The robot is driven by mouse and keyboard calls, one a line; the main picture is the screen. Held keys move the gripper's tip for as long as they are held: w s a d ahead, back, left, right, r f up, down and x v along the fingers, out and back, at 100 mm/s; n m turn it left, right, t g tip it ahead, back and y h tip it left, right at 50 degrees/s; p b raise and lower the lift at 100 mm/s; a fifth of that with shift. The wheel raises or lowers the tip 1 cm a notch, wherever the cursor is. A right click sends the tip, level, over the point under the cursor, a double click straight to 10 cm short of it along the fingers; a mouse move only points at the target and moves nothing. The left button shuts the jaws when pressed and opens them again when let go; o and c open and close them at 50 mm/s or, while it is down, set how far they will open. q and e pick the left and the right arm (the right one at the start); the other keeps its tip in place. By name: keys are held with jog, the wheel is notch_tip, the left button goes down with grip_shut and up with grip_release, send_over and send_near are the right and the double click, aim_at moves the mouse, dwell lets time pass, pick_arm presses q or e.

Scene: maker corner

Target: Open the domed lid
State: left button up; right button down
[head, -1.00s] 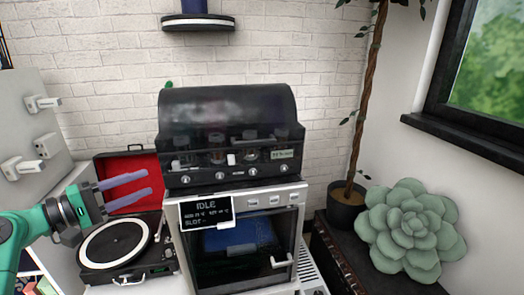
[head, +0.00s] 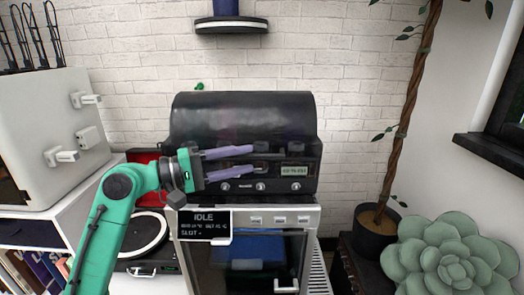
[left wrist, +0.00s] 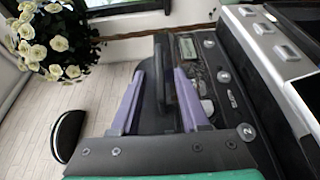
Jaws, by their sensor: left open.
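The domed lid (head: 245,115) is smoky black and rounded. It sits down over a black machine with knobs and a small display (head: 294,171), on top of a white-framed cabinet. My left gripper (head: 252,160) is in front of the lid's lower front, its two purple fingers one above the other and pointing right. It is open. In the left wrist view the fingers (left wrist: 160,75) stand apart with a dark bar (left wrist: 163,90) between them, apparently the lid's handle. I cannot tell whether they touch it. My right gripper is not in view.
The cabinet has an IDLE screen (head: 204,226) and a glass door. A record player (head: 150,270) with a red-lined lid stands at left, partly behind my left arm. A potted tree (head: 376,218) and a succulent (head: 455,255) stand at right.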

aim_at(255, 158)
pick_arm(q)
jog(key=x, duration=0.5)
jog(key=shift+p, duration=0.3)
grip_shut()
dwell(1.0)
